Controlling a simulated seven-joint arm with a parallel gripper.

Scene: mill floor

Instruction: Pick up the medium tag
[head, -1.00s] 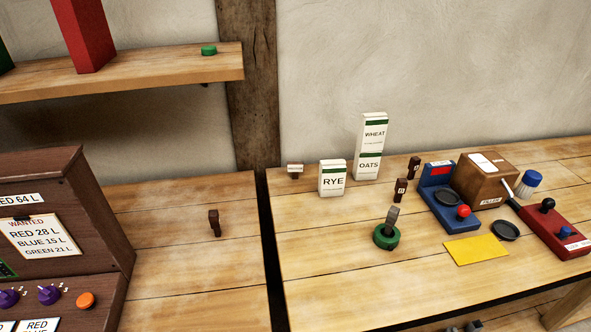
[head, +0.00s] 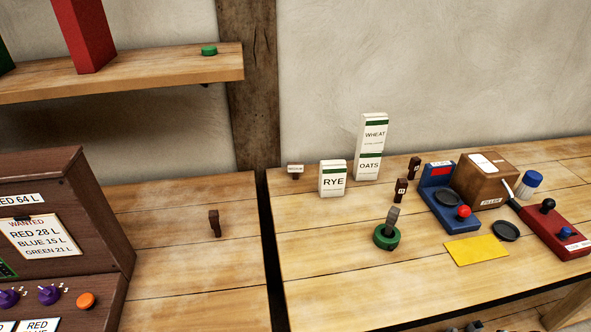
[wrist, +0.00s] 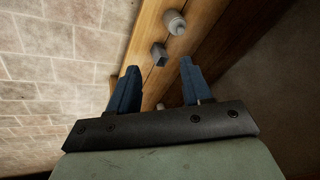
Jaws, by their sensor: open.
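Several small dark-brown tags stand on the benches. One (head: 295,171) is at the back left of the right bench, with a pale label too small to read surely. Two more, one in front (head: 401,190) and one behind (head: 414,168), stand left of the blue device. Another tag (head: 214,224) stands on the left bench. I cannot tell from the labels which is the medium tag. My gripper (wrist: 158,66) shows only in the wrist view, its two blue fingers apart and nothing between them. No tag shows there.
White RYE (head: 332,179) and taller WHEAT/OATS (head: 370,148) boxes stand beside the tags. A green-based lever (head: 386,236), blue device (head: 446,209), brown box (head: 484,181) and red device (head: 553,230) occupy the right bench. Its front left is clear. A dark gap separates the benches.

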